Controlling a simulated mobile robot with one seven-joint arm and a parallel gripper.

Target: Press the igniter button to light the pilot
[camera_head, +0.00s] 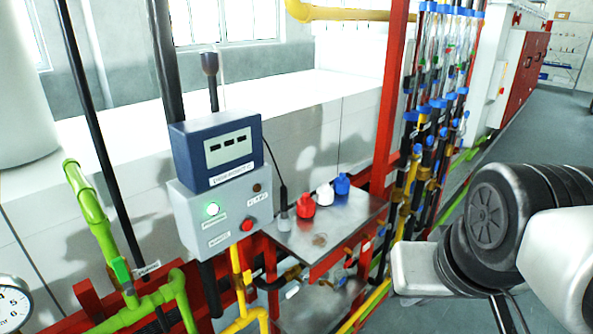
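A grey control box (222,236) stands at centre left with a blue display unit (217,153) on top. The screen (229,147) shows dashes. No pilot flame is visible. My arm shows at the right, well apart from the box; its gripper fingers are not in view.
A metal shelf (342,235) right of the box holds a red bottle (306,206), a white bottle (325,194) and a blue bottle (342,184). A red post (390,95) rises behind it. Green pipes (93,222) and a gauge (12,303) are at left. Open floor (545,125) lies at right.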

